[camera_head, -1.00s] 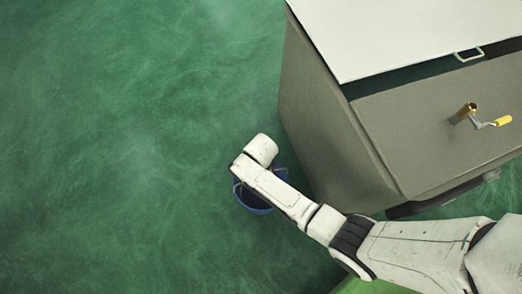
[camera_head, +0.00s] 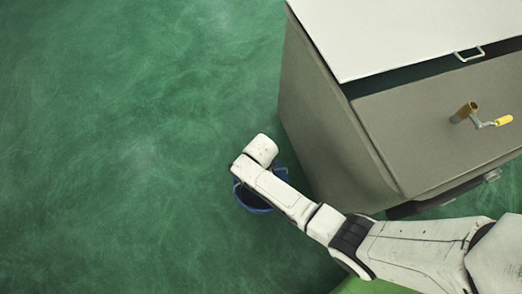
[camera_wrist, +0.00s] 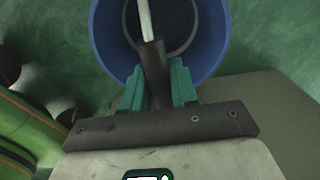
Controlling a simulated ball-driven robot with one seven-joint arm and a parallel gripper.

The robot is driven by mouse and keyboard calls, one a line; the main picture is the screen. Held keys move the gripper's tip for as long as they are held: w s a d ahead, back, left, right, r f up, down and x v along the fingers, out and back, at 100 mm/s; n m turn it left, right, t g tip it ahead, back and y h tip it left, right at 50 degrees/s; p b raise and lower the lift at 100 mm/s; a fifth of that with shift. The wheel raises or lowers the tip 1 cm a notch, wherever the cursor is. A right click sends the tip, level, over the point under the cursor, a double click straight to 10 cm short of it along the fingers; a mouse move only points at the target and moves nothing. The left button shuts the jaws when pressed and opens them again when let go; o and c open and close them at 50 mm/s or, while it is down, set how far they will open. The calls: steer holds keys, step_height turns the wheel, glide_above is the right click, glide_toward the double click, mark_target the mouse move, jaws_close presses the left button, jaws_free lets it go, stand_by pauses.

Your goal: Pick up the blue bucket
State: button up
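The blue bucket (camera_head: 252,203) is on the green floor beside the grey cabinet, partly hidden under my arm in the head view. In the wrist view I look down into its open top, with the blue rim (camera_wrist: 217,35) around a dark inside. The bucket's handle, a pale rod with a dark grip (camera_wrist: 154,70), runs between the teal fingers of my gripper (camera_wrist: 158,84). The fingers sit close against both sides of the grip and look shut on it. In the head view the fingers are hidden below my wrist.
A large grey cabinet (camera_head: 335,140) with a pale top (camera_head: 390,35) stands just right of the bucket. A crank with a yellow knob (camera_head: 502,121) sticks up from it. The green floor (camera_head: 110,150) to the left is clear.

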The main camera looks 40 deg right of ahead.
jaws_close()
steer(key=shift+w, duration=0.1)
stand_by(0.8)
